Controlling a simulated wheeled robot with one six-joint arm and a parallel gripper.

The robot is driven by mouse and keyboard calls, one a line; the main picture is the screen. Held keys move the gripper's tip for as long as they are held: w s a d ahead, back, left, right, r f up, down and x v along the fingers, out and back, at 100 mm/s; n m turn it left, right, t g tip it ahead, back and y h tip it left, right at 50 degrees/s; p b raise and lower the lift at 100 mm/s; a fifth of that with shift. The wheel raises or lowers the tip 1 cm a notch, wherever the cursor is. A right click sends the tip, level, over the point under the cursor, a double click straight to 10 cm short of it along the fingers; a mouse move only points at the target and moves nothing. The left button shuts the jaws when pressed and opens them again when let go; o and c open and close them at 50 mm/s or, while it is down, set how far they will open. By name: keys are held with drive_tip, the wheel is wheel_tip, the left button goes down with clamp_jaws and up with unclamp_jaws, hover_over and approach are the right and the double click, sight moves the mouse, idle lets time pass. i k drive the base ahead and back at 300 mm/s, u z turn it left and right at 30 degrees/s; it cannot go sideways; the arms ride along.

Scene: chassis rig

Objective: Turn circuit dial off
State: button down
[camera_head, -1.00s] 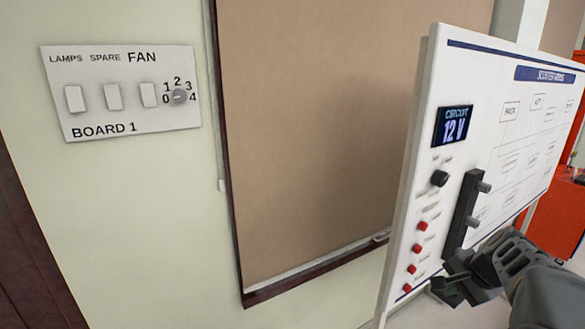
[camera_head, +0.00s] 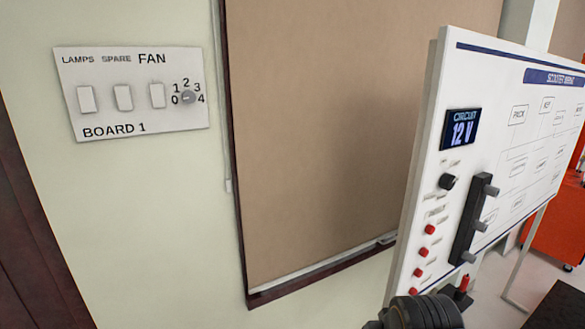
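The circuit dial (camera_head: 448,181) is a small black round knob on the white panel (camera_head: 412,200), just below the display (camera_head: 461,129) that reads "CIRCUIT 12 V". The dial's pointer and its small labels are too small to read. My gripper (camera_head: 424,313) shows only as a dark ribbed part at the bottom edge, well below the dial and apart from it. Its fingertips are not clearly visible, so its opening cannot be told.
A black bar with grey pegs (camera_head: 472,219) juts from the panel right of the dial. Several red buttons (camera_head: 430,229) run below it. A switch board (camera_head: 132,93) with a fan knob is on the left wall. A brown board (camera_head: 320,130) hangs between.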

sight(447, 181)
drive_tip(key=u, duration=1.6)
drive_tip(key=k, duration=1)
drive_tip(key=z, duration=1.6)
drive_tip(key=i, duration=0.5)
drive_tip(key=z, duration=0.05)
